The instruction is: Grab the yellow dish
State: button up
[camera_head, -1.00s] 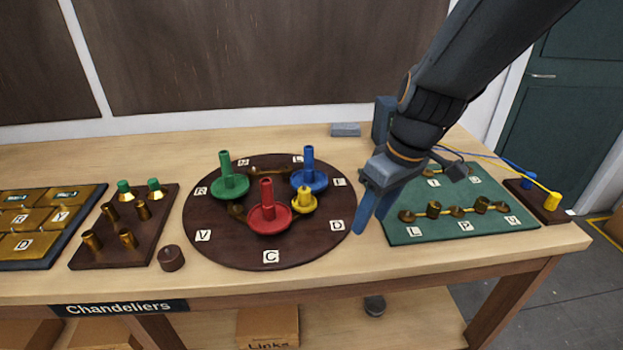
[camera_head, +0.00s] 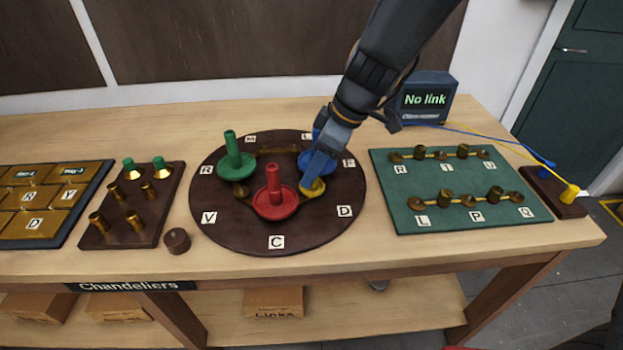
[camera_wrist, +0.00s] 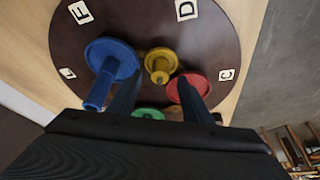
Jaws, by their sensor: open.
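The yellow dish (camera_head: 313,188) is a small round dish with a short upright stem. It sits on the dark round board (camera_head: 228,222) between the blue dish (camera_head: 333,165) and the red dish (camera_head: 274,204). My gripper (camera_head: 311,178) is open above the yellow dish and partly hides it and the blue dish in the head view. In the wrist view the yellow dish (camera_wrist: 161,62) shows ahead of and between my two fingers (camera_wrist: 156,97). The blue dish (camera_wrist: 98,82) is beside the left finger and the red dish (camera_wrist: 190,86) beside the right finger.
A green dish (camera_head: 236,165) stands on the board's left side. A green panel (camera_head: 430,180) with brass posts lies to the right. A brown peg block (camera_head: 130,225) and a small knob (camera_head: 177,240) are to the left. A "No link" box (camera_head: 425,99) stands behind.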

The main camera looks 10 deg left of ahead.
jog(key=shift+x, duration=1.05)
jog(key=c, duration=1.1)
jog(key=shift+c, duration=0.2)
jog(key=shift+r, duration=0.1)
